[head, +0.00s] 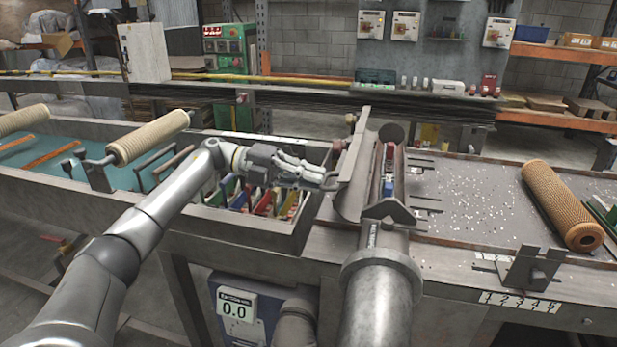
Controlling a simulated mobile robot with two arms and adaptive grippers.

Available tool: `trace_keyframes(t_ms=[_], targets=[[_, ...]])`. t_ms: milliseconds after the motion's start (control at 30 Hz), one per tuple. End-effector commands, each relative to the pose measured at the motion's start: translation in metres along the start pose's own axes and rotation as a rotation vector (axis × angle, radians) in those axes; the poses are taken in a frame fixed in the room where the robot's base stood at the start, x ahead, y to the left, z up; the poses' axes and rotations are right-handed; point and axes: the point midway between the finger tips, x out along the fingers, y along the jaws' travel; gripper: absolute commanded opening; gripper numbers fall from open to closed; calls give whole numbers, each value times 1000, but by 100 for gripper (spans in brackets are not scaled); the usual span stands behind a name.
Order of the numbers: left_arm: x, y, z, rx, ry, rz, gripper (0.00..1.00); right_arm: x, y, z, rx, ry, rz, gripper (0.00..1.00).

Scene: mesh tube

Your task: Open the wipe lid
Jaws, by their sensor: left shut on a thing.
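The wipe lid (354,160) is a long grey metal piece, standing tilted up along the left side of a narrow trough. The trough (402,180) is uncovered, and red and blue items (388,172) show inside it. My left gripper (328,182) reaches in from the left and is shut on the near left edge of the lid. The exact contact is small and partly hidden by the fingers.
A bin (270,240) of coloured-handled tools sits below my left gripper. A tan mesh tube (562,205) lies on the right bench. A metal stand (532,267) is at the bench's front edge.

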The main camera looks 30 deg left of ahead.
Motion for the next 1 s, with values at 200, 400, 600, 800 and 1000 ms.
trace_keyframes(t_ms=[200, 400, 600, 800, 1000], targets=[[8, 6, -4, -5, 18, 8, 0, 0, 0, 0, 0, 0, 0, 29], [7, 4, -3, -3, 16, 5, 31, 0, 0, 0, 1, 1, 0, 29], [4, 2, -2, -1, 10, 2, 32, 0, 0, -1, 1, 2, 1, 29], [-2, 0, -1, 0, 5, 0, 32, 0, 0, -2, 1, 3, 0, 29], [-36, 0, 1, -1, 3, 0, 32, 0, 0, -2, 1, 2, 0, 29]])
